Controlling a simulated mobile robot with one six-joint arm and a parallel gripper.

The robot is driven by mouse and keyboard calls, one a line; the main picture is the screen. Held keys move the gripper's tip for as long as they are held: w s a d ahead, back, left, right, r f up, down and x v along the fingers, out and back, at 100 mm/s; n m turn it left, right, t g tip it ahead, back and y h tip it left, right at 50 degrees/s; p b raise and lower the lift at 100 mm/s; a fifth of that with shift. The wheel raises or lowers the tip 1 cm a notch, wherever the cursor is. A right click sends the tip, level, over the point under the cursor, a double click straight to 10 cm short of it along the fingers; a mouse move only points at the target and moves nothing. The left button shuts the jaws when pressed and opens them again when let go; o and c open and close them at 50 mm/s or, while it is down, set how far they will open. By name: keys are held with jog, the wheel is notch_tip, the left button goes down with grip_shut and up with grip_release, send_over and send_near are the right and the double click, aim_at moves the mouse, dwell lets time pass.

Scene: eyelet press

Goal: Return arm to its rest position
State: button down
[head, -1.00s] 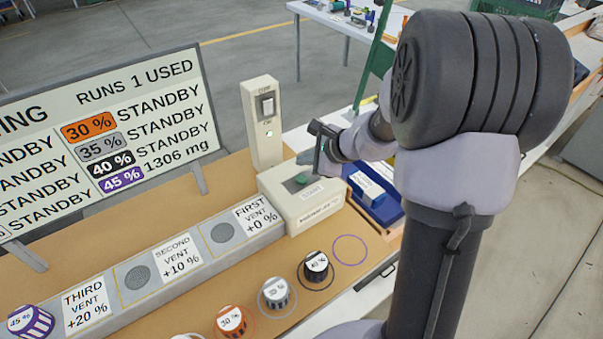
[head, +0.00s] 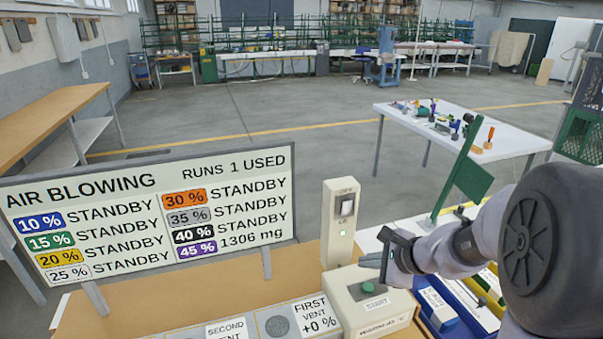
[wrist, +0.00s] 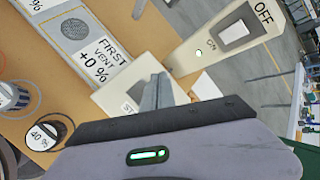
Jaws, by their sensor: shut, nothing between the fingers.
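My gripper (head: 385,262) is shut and empty, raised beside the beige start box. In the head view it hangs above the right side of the start box (head: 362,317) with its green button (head: 368,287). In the wrist view the shut fingers (wrist: 156,92) lie in front of the start box (wrist: 125,95) and hide part of it, including the button. My arm comes in from the right of the head view and is bent.
A switch post (head: 340,215) with a rocker switch stands close left of my gripper. The display board (head: 150,215) reads 1306 mg at 45 %. A blue bin (head: 437,312) lies right of the start box.

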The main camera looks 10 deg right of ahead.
jog(key=s+a+r+n+g, duration=0.1)
jog(key=s+a+r+n, duration=0.6)
jog(key=s+a, duration=0.25)
jog(key=s+a+n+g+h+b, duration=0.1)
jog(key=s+a+n+h, duration=0.1)
jog(key=s+n, duration=0.7)
jog(key=s+a, duration=0.1)
jog(key=s, duration=0.6)
jog(key=shift+s+r, duration=0.35)
jog(key=shift+r, duration=0.05)
jog(key=shift+a+n, duration=0.2)
jog(key=shift+n, duration=0.1)
